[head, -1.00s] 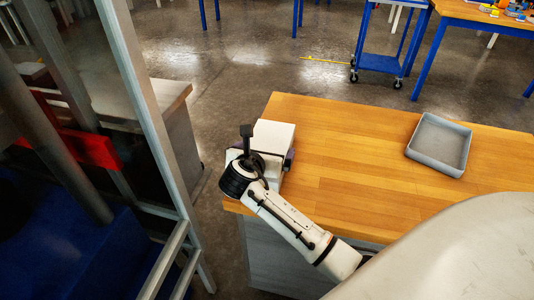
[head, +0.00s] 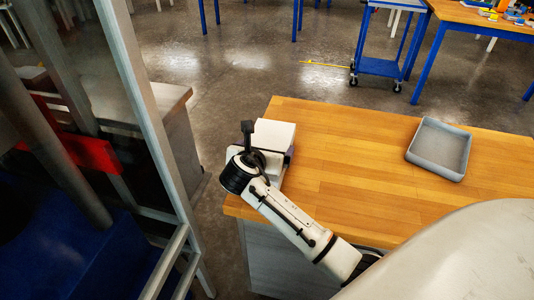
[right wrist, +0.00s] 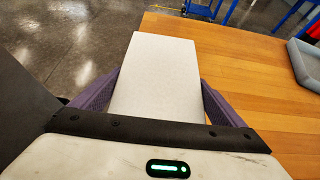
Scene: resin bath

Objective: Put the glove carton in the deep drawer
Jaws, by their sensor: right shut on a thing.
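The glove carton is a plain white box (head: 275,134) at the left end of the wooden worktop. In the right wrist view the carton (right wrist: 155,75) lies between the two purple fingers of my right gripper (right wrist: 157,97), which is shut on it. In the head view my right gripper (head: 288,158) is largely hidden behind its own wrist and the carton. I cannot tell whether the carton touches the worktop. No deep drawer can be made out in these views. My left gripper is not in view.
A grey open tray (head: 411,154) sits on the right part of the wooden worktop (head: 345,150), with clear wood between it and the carton. A metal frame (head: 143,100) stands at the left. A blue cart (head: 380,63) stands beyond the worktop.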

